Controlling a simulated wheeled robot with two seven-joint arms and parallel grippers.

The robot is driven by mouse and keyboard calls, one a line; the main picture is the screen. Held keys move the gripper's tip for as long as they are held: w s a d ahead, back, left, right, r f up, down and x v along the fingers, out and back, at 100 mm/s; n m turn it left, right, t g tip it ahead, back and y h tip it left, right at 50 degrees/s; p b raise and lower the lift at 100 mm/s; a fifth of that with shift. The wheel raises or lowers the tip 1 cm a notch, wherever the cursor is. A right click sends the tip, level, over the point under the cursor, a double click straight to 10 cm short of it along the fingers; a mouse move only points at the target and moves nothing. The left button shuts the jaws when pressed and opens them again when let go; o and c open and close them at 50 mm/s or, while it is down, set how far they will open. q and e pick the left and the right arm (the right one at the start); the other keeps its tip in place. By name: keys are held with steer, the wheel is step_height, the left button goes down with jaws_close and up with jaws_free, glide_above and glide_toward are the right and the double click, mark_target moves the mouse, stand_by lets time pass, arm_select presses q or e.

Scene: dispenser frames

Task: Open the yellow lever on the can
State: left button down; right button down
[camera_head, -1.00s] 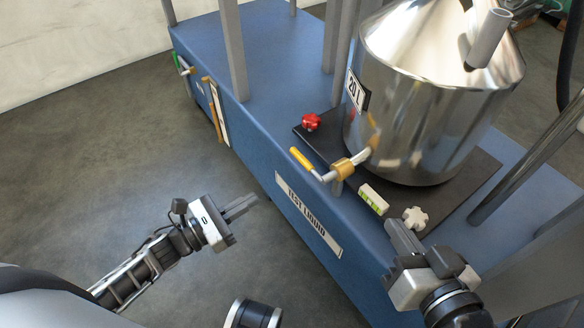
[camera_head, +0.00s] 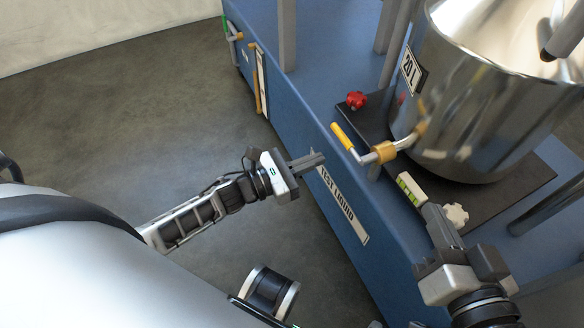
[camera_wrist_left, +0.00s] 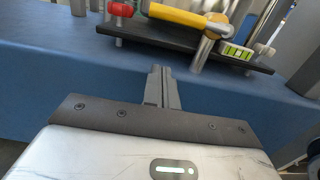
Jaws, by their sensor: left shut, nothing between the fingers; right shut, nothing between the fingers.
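The steel can (camera_head: 470,100) with a "20 L" label stands on a dark plate on the blue bench. Its brass tap (camera_head: 384,152) points out to the left, and the yellow lever (camera_head: 342,136) sticks up and left from it. In the left wrist view the yellow lever (camera_wrist_left: 185,16) lies across the top, beyond the fingers. My left gripper (camera_head: 318,158) is shut and empty, in front of the bench side, below and left of the lever and apart from it. In the left wrist view its fingers (camera_wrist_left: 161,72) are together. My right gripper (camera_head: 432,212) is shut and empty, near the white knob.
A red knob (camera_head: 356,100), a white knob (camera_head: 455,216) and a green bubble level (camera_head: 410,188) sit around the dark plate (camera_head: 520,185). Grey posts (camera_head: 287,35) rise from the blue bench (camera_head: 330,60). The floor (camera_head: 150,120) at left is clear.

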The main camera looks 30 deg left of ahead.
mark_target(345, 141)
arm_select(q)
steer(key=r, duration=0.1)
steer(key=w+d+r, duration=0.1)
steer(key=w+r, duration=0.1)
steer(key=r, duration=0.1)
steer(key=shift+w+d+p, duration=0.2)
steer(key=shift+d+p, duration=0.2)
arm_select(e)
steer(key=shift+w+r, duration=0.1)
steer(key=shift+r, duration=0.1)
arm_select(q)
steer(key=shift+r, duration=0.1)
arm_select(e)
steer(key=shift+f, duration=0.2)
arm_select(q)
steer(key=shift+r+m+b, duration=0.25)
steer(key=shift+m+b, duration=0.1)
steer(key=shift+m, duration=0.15)
arm_select(e)
steer(key=shift+s+a, duration=0.2)
steer(key=shift+s, duration=0.3)
